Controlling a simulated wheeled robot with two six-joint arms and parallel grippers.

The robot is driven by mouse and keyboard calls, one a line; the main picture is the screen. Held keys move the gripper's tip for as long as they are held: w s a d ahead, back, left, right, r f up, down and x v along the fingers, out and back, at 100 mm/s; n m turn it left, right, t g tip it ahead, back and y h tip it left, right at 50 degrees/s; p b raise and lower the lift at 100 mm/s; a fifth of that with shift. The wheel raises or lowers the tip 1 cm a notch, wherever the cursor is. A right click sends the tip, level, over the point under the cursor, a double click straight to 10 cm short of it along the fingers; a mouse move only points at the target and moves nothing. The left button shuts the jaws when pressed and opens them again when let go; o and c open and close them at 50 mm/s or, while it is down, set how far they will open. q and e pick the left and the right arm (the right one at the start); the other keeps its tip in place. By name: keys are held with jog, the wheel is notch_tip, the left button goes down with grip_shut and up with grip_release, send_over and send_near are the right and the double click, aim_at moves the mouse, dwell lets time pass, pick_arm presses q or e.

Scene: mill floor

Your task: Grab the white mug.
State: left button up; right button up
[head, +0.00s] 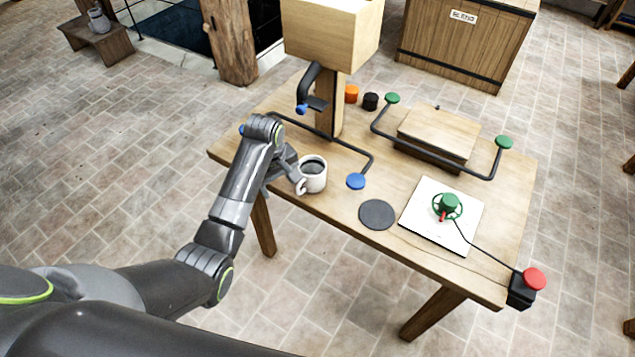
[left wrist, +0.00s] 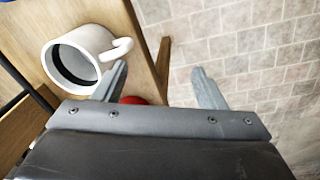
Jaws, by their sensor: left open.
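The white mug (head: 313,175) stands upright near the front edge of the wooden table, dark inside, its handle toward the lower left. In the left wrist view the mug (left wrist: 78,58) is at the upper left, with its handle pointing right toward one finger. My left gripper (head: 290,178) is at the mug's left, by the handle. In the left wrist view the gripper (left wrist: 160,78) is open and nothing is between its fingers; the mug lies outside them. I cannot tell whether the finger touches the handle. My right gripper is not in view.
A dark round coaster (head: 377,214) lies right of the mug. A bent bar with a blue knob (head: 356,181) is close by the mug. A wooden post (head: 330,105) carries a box behind it. A white plate with a green wheel (head: 447,205) and a red button (head: 535,279) are farther right.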

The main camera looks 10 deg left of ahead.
pick_arm(q)
jog(key=w+d+r+n, duration=0.2)
jog(key=w+d+r, duration=0.2)
jog(key=r, duration=0.6)
jog(key=b, duration=0.6)
send_near(303, 192)
jog(key=f+p, duration=0.1)
jog(key=f, duration=0.1)
jog(key=shift+w+a+f+g+p, duration=0.2)
jog(key=shift+w+f+g+p, duration=0.1)
jog(key=shift+w+g+p, duration=0.1)
jog(key=f, duration=0.4)
jog(key=shift+w+d+f+p, duration=0.1)
jog(key=shift+d+f+p, duration=0.25)
jog(key=shift+f, duration=0.7)
